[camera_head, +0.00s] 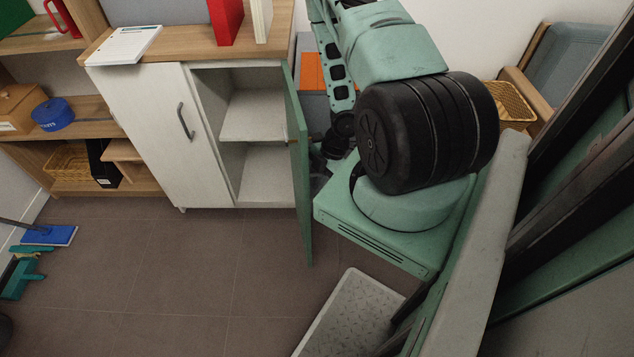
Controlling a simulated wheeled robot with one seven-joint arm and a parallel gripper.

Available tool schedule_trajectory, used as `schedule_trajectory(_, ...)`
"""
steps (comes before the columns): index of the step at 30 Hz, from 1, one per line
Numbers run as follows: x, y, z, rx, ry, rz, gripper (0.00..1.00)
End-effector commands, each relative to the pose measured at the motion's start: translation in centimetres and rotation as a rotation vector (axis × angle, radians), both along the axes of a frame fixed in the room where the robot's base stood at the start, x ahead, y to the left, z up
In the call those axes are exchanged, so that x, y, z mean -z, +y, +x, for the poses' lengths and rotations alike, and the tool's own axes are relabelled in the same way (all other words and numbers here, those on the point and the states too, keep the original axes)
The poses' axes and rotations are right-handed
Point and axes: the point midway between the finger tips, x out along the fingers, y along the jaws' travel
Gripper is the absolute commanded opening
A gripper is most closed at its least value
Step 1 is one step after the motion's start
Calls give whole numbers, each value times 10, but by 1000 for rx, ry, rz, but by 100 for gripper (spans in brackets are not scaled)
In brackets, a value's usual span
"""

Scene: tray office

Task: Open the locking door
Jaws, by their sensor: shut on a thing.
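The green door (299,170) of the low cabinet (190,130) stands swung wide open, seen nearly edge-on. A small brownish part (291,141) shows on its inner side; I cannot tell if it is the lock. My gripper (319,152) is on the door's outer side, right of its edge, shut on the door, probably at its handle. The fingers and what they grip are mostly hidden by my arm and the door. The cabinet's right compartment is open, with one shelf (255,117), and looks empty.
The cabinet's white left door (152,125) is closed, with a grey handle (186,121). A red binder (228,20) and papers (124,45) are on top. A wooden shelf (95,132) stands left. A grey step (350,310) lies near my base. The floor (190,270) before the cabinet is clear.

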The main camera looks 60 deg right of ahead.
Motion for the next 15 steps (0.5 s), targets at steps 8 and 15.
schedule_trajectory(8,0,-1,-1,2,3,-2,30)
schedule_trajectory(15,0,-1,0,2,1,-2,33)
